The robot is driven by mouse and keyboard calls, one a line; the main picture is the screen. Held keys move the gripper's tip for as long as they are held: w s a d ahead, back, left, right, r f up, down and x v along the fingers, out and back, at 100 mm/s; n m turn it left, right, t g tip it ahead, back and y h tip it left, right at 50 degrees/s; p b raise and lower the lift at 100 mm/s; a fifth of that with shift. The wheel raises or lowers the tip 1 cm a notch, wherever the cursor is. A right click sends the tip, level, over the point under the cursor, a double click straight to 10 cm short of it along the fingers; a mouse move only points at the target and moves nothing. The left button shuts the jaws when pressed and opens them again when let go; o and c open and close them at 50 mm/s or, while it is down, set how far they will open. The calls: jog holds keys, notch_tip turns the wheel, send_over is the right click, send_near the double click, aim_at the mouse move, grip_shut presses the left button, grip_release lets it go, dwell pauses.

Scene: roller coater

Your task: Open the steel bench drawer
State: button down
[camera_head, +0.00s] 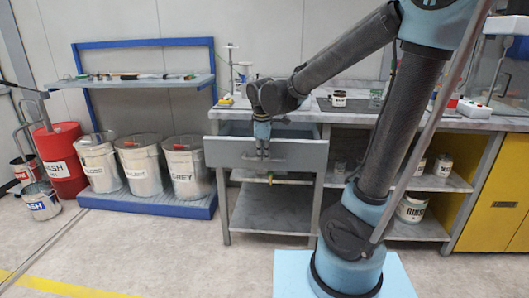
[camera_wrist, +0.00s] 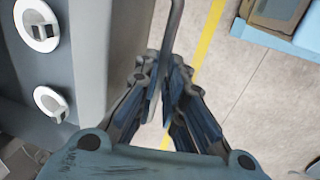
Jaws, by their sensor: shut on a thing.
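The steel bench drawer (camera_head: 225,154) is under the left part of the bench, with a plain grey front. It appears pulled out partway, as a pale blue strip of its inside (camera_head: 238,129) shows behind the front's top edge. My gripper (camera_head: 262,155) points down at the middle of the front. In the wrist view my gripper (camera_wrist: 168,85) is shut on the thin dark drawer handle (camera_wrist: 174,35). The handle stands out from the grey drawer front (camera_wrist: 125,45) on the left. In the head view my fingers hide most of the handle.
The bench top (camera_head: 400,118) carries jars and small tools. An open lower shelf (camera_head: 270,212) is below the drawer. A blue rack (camera_head: 150,200) with several bins stands left. Yellow cabinets (camera_head: 490,205) stand right. Floor in front of the drawer is clear.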

dwell(0.3)
jog(key=c, duration=2)
grip_release()
jog(key=shift+s, duration=0.1)
jog(key=shift+o, duration=0.2)
jog(key=shift+r, duration=0.15)
notch_tip(320, 180, up, 12)
jog(key=s, duration=0.2)
jog(key=shift+f, duration=0.2)
jog(key=s+d+f+m, duration=0.2)
jog(key=d+f+m, duration=0.15)
jog(key=d, duration=0.35)
jog(key=s+d+f+m, duration=0.3)
jog(key=d+m, duration=0.1)
jog(key=d, duration=0.4)
jog(key=s+d+f+m, duration=1)
jog(key=f, duration=0.1)
jog(key=shift+s+f, duration=0.15)
jog(key=shift+f, duration=0.2)
